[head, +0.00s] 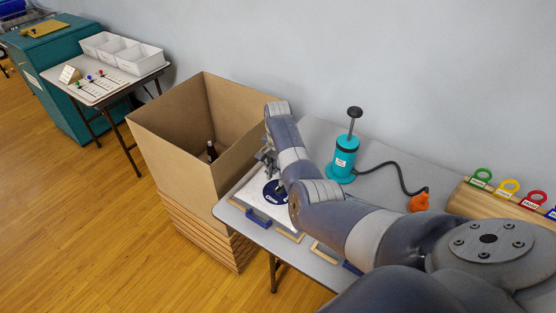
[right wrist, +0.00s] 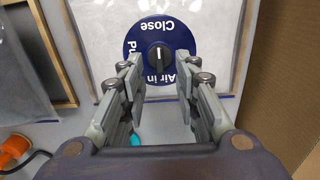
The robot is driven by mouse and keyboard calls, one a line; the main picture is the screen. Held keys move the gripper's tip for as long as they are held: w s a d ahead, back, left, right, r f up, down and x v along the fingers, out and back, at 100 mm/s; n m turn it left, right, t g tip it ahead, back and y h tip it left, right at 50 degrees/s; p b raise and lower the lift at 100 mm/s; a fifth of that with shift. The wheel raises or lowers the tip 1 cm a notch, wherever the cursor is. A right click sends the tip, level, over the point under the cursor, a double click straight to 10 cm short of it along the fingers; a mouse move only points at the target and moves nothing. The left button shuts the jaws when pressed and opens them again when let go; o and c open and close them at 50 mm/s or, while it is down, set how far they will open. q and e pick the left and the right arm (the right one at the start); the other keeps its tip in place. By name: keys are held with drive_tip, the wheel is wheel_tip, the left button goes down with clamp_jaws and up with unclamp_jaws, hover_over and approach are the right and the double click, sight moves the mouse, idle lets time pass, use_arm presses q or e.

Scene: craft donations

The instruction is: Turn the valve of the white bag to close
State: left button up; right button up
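The white bag (right wrist: 103,52) lies flat on the table, its round blue valve disc (right wrist: 136,40) face up. The disc reads "Close" at the top, "Air in" at the bottom and a partly hidden "Pu..." at the left. The black valve knob (right wrist: 159,56) has a pale line running roughly up and down; I cannot tell which end is the pointer. My right gripper (right wrist: 159,70) is open and empty, its fingers apart over the disc's lower half. In the head view my right gripper (head: 268,162) is above the bag, partly hidden by my arm. My left gripper is not in view.
A cardboard box (head: 165,150) with a dark bottle (head: 212,151) inside stands left of the bag. A teal pump (head: 343,158) with a hose and orange nozzle (head: 419,202) stands behind my arm. Colored tags (head: 508,188) sit on a wooden holder at right.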

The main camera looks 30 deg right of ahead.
sight(278, 186)
wheel_tip(278, 186, up, 6)
drive_tip(key=shift+r, duration=0.25)
idle(0.5)
